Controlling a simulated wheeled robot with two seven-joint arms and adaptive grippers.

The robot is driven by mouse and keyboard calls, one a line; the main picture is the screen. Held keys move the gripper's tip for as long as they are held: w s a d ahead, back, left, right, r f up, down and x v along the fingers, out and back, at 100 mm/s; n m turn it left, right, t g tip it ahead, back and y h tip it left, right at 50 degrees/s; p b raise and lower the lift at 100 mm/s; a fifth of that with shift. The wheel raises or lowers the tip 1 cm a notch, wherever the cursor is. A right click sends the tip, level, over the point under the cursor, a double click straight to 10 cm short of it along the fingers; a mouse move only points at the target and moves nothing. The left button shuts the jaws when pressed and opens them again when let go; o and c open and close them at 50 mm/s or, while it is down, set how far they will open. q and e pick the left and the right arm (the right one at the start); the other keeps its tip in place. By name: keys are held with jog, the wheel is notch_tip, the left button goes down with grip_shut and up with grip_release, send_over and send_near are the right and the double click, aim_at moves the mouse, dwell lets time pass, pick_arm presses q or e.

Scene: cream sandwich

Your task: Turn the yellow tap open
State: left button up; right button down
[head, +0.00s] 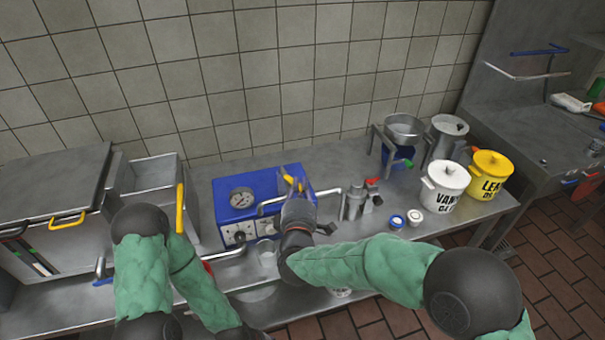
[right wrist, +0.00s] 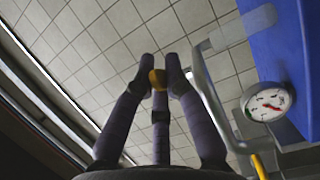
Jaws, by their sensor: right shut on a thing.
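The yellow tap handle (head: 292,181) is at the top of the blue machine (head: 226,187), near its right end. My right gripper (head: 294,187) reaches up over the machine's front, and its fingers are closed around the handle. In the right wrist view, the yellow piece (right wrist: 157,79) sits between the fingertips of the right gripper (right wrist: 158,75), which hide part of it. A bent metal pipe (right wrist: 205,95) runs close beside the fingers. My left arm bends down at the left of the head view, and its gripper is not visible.
A metal stand with a red lever (head: 372,183) is close on the right. A white pot (head: 445,183) and a yellow pot (head: 489,174) stand farther right. A yellow bar (head: 180,211) rises near my left arm.

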jog(key=shift+s+a+f+m+h+p, duration=0.1)
jog(key=shift+s+a+m+h+p, duration=0.15)
jog(key=shift+m+h+p, duration=0.6)
jog(key=shift+s+a+m+h+p, duration=0.15)
jog(key=shift+m+h+p, duration=0.3)
jog(key=shift+h+p, duration=0.65)
jog(key=shift+g+h, duration=0.25)
jog(key=shift+g, duration=0.05)
jog(key=c, duration=1.3)
grip_release()
jog(key=w+n+y+b, duration=0.1)
jog(key=n+y+b, duration=0.1)
jog(key=y+b, duration=0.2)
jog(key=w+d+n+g+y+b, duration=0.1)
jog(key=n+y+b, duration=0.2)
jog(key=y+b, duration=0.1)
jog(key=w+d+n+y+b, duration=0.1)
jog(key=n+y+b, duration=0.2)
jog(key=y+b, duration=0.1)
jog(key=shift+d+g+y+b, duration=0.1)
jog(key=shift+g+y+b, duration=0.25)
jog(key=shift+b, duration=0.4)
jog(key=shift+w+n+g+y, duration=0.2)
jog(key=shift+n+g+y, duration=0.15)
jog(key=shift+n+y, duration=0.35)
